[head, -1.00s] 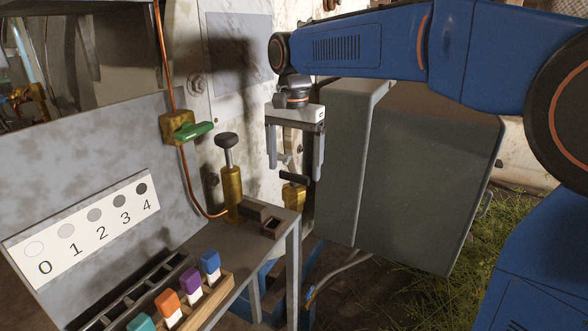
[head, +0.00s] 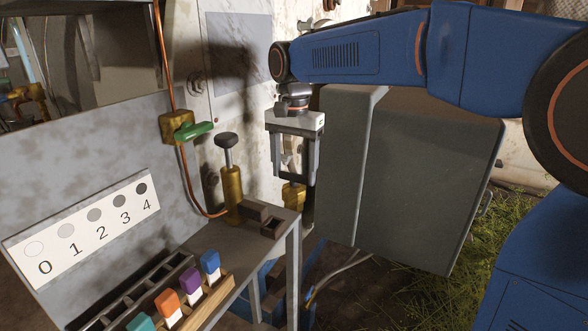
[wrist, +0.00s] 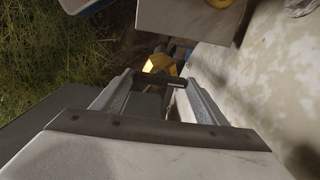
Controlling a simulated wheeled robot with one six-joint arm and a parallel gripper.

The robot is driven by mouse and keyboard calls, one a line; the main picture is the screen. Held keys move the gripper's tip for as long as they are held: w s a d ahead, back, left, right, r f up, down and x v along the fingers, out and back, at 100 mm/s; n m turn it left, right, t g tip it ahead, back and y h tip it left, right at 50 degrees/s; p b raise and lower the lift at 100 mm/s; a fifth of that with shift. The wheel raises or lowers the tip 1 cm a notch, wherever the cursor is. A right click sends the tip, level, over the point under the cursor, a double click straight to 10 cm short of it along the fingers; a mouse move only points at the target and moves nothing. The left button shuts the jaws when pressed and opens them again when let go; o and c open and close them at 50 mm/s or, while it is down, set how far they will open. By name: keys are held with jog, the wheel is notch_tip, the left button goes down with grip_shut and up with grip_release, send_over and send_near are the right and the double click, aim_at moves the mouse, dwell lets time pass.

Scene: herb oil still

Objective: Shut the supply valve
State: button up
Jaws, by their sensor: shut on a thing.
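A brass valve (head: 294,196) with a dark bar handle (wrist: 160,80) stands beyond the bench's right end. My gripper (head: 293,181) points down over this valve and is shut on the handle. In the wrist view the handle spans the space between my two fingertips, with the yellow brass body just beyond it. In the head view the fingers partly hide the handle. A second brass valve (head: 176,127) with a green lever (head: 194,131) sits on the copper pipe to the left, apart from my gripper. I cannot tell from labels which is the supply valve.
A brass plunger with a black knob (head: 226,140) stands on the bench, left of my gripper. A large grey box (head: 430,170) is close on the right. A wooden rack (head: 222,292) with coloured pieces and a 0-to-4 scale card (head: 80,232) are at lower left.

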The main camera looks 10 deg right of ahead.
jog(key=n, duration=0.4)
jog(key=shift+n, duration=0.4)
jog(key=n, duration=0.4)
jog(key=shift+n, duration=0.3)
jog(key=n, duration=0.4)
jog(key=shift+n, duration=2.5)
jog(key=o, duration=1.1)
jog(key=shift+c, duration=0.2)
